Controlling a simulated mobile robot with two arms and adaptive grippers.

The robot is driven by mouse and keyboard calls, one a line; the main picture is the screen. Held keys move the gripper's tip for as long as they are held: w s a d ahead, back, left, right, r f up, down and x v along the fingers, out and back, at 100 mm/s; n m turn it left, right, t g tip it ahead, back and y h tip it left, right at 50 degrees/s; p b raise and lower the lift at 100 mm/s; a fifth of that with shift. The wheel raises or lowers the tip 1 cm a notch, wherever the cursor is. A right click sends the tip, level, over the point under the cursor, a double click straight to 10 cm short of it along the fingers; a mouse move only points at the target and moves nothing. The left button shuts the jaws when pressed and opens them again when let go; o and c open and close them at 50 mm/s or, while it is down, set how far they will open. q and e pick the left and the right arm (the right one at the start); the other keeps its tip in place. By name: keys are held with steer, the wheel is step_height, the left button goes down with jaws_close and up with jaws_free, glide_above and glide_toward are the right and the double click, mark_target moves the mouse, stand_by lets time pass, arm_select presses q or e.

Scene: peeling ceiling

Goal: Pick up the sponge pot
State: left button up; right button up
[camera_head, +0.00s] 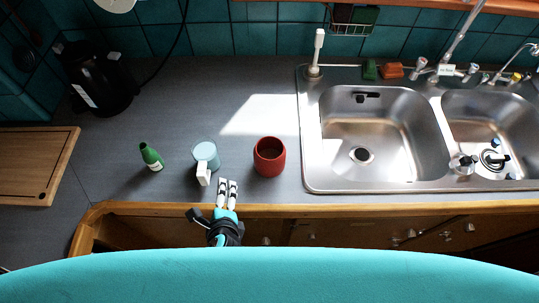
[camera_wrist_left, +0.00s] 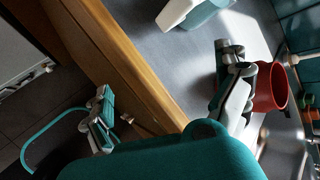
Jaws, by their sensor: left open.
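The red pot (camera_head: 269,158), round and open-topped, is the likeliest sponge pot, though no sponge shows clearly in it. It stands upright on the grey counter (camera_head: 230,85), near the front edge. My left gripper (camera_head: 212,203) is open and empty at the counter's front edge, left of and nearer than the red pot. In the left wrist view, the red pot (camera_wrist_left: 272,88) is partly hidden behind one finger of the left gripper (camera_wrist_left: 164,72). They look apart. My right gripper is not seen.
A green bottle (camera_head: 151,157) is further left. A black kettle (camera_head: 97,80), a wooden board (camera_head: 36,160) and a double steel sink (camera_head: 370,130) surround free counter behind the pot.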

mark_target(269, 169)
arm_select(q)
steer(key=d+r+m+t+h, duration=0.3)
steer(key=d+r+m+t, duration=0.15)
steer(key=d+m, duration=0.95)
steer(key=shift+m+t, duration=0.25)
steer(key=shift+m, duration=0.25)
steer(key=b+x, duration=0.2)
steer(key=x, duration=0.2)
steer(key=a+b+x, duration=0.1)
steer(key=b+x, duration=0.1)
steer(key=x, duration=0.2)
steer(key=b+x, duration=0.3)
steer(key=shift+w+a+f, duration=0.25)
steer(key=shift+w, duration=0.1)
steer(key=b+x, duration=0.4)
steer(key=b, duration=0.1)
steer(key=shift+w+d+f, duration=0.1)
steer(key=shift+w+f, duration=0.15)
steer(key=shift+f, duration=0.15)
steer(key=shift+w, duration=0.2)
steer(key=shift+r, duration=0.1)
steer(key=c, duration=1.5)
